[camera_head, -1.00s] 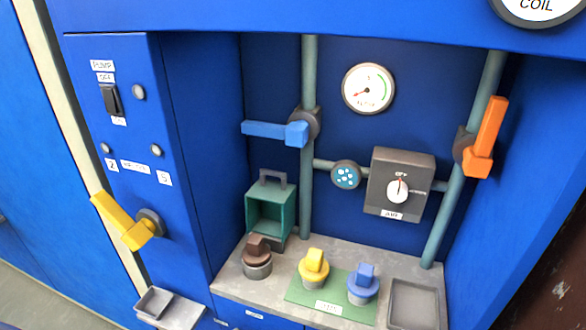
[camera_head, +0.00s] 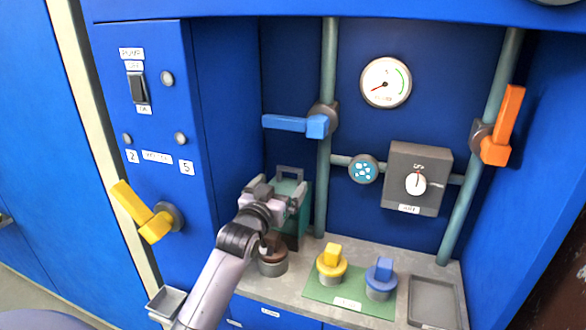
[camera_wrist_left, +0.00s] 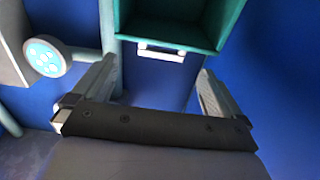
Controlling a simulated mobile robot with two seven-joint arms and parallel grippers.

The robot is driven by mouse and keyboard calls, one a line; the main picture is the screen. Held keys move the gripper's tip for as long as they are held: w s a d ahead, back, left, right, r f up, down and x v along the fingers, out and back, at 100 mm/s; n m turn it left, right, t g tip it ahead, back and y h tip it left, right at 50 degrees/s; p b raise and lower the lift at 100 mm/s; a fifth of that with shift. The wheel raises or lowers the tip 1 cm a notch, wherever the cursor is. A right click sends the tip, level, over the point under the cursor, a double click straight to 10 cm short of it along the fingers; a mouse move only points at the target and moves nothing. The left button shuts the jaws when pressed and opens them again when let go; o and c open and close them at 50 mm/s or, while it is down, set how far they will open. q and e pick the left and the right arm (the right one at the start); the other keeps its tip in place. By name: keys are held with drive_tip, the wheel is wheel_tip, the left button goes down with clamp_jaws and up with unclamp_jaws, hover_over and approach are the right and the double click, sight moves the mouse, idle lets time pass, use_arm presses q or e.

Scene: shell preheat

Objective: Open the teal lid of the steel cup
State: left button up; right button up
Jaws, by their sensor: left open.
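An open-fronted teal box (camera_head: 291,188) with a grey handle (camera_head: 289,172) on top stands at the back left of the counter, partly hidden by my left gripper. My left gripper (camera_head: 279,192) is in front of the box, open and empty. In the left wrist view, the picture appears upside down. The teal box (camera_wrist_left: 170,25) is at the top and its pale handle (camera_wrist_left: 160,51) lies beyond and between the open fingers (camera_wrist_left: 157,75), apart from them. I cannot make out a steel cup with a teal lid. My right gripper is not in view.
A brown-topped knob (camera_head: 272,262) stands below my left wrist. A yellow knob (camera_head: 331,262) and a blue knob (camera_head: 380,278) stand on a green mat (camera_head: 320,288). A blue lever (camera_head: 295,123) is above the box. A grey tray (camera_head: 432,300) is at right.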

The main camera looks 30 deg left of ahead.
sight(289, 170)
use_arm(q)
drive_tip(key=shift+w+a+r, duration=0.2)
drive_tip(key=shift+w, duration=0.35)
drive_tip(key=shift+w+a+r, duration=0.2)
drive_tip(key=shift+w, duration=0.35)
drive_tip(key=shift+x, duration=2.7)
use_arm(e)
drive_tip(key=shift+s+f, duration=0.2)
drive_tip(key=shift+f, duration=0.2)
